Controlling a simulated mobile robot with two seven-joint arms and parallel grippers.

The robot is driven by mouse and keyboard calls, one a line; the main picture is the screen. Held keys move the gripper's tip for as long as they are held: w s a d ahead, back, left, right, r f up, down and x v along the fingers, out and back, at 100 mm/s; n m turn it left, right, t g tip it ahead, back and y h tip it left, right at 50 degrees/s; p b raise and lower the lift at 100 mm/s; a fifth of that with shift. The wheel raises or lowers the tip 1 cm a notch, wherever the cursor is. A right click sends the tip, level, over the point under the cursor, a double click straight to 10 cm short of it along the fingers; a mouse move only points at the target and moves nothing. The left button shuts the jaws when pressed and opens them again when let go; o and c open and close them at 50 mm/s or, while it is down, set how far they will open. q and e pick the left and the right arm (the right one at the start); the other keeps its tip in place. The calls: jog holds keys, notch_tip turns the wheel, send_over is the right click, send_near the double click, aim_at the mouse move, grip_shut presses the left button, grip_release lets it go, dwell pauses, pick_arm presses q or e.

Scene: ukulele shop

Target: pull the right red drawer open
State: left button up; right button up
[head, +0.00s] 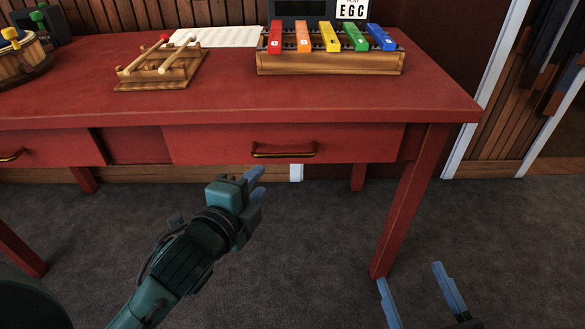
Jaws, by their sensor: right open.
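The right red drawer (355,143) is under the red table top, and its front looks flush with the frame, so it looks closed. Its curved brass-coloured handle (284,155) is at the middle of the front. My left gripper (259,184) is below and a little left of the handle, apart from it in the picture. Its fingers are seen at an angle, and I cannot tell whether they are open. My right gripper (411,277) is at the bottom right, open and empty, with two blue fingers spread near the foot of the right table leg.
The red table (330,97) carries a colored xylophone (330,62), a wooden rack with mallets (160,62), a paper sheet (217,36) and a drum (22,62). A left drawer (50,148) is beside. The right front leg (408,200) stands near my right gripper. Grey carpet in front is clear.

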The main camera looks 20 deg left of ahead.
aim_at(283, 155)
pick_arm(q)
jog(key=b+x, duration=0.3)
jog(key=x, duration=0.9)
jog(key=shift+w+a+b, duration=0.1)
jog(key=shift+w+b, duration=0.2)
jog(key=shift+b, duration=0.05)
jog(key=shift+w, duration=0.1)
jog(key=c, duration=0.7)
pick_arm(e)
jog(key=shift+w+a+m+y, duration=0.15)
jog(key=shift+a+m+y, duration=0.15)
jog(key=shift+a+m, duration=0.1)
jog(key=shift+f, duration=0.1)
